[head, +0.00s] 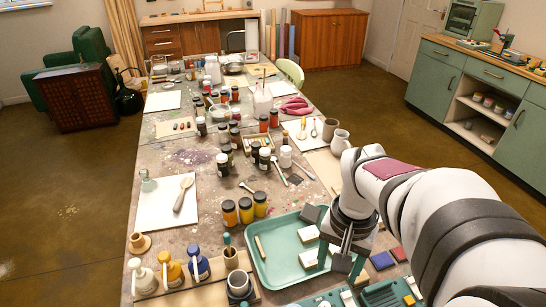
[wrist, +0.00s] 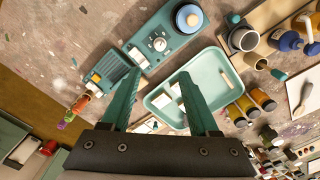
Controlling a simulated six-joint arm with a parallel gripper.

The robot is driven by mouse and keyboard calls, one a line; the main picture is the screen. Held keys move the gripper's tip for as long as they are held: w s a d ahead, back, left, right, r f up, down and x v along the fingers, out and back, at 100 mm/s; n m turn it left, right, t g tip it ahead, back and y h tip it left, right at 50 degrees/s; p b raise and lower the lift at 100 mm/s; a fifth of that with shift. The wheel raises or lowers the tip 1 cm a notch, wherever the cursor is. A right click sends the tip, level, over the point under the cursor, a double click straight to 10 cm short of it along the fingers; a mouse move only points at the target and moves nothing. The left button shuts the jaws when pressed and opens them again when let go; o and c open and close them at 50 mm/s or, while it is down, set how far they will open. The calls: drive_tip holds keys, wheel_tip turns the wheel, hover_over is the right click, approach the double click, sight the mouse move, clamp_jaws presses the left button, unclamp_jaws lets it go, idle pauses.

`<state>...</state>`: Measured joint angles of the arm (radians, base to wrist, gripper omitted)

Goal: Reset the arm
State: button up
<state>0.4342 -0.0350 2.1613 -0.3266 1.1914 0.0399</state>
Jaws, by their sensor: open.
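My gripper (head: 348,264) hangs at the end of my white arm over the right side of a teal tray (head: 262,272) in the head view. Its jaws are open and nothing shows between them. In the wrist view the two teal fingers of my gripper (wrist: 160,77) stand well apart, with the tray (wrist: 211,72) below and partly hidden by the right finger. In the head view the tray holds white blocks (head: 308,258) and a thin wooden stick (head: 260,247).
Many bottles crowd the table's middle. Bare tabletop (head: 205,222) shows left of the jars.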

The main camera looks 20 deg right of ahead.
drive_tip(key=s+a+n+y, duration=0.1)
drive_tip(key=s+a+n, duration=0.2)
drive_tip(key=s+a, duration=0.9)
drive_tip(key=a, duration=0.3)
drive_tip(key=shift+r+n+y, duration=0.25)
drive_tip(key=shift+n+y, duration=0.15)
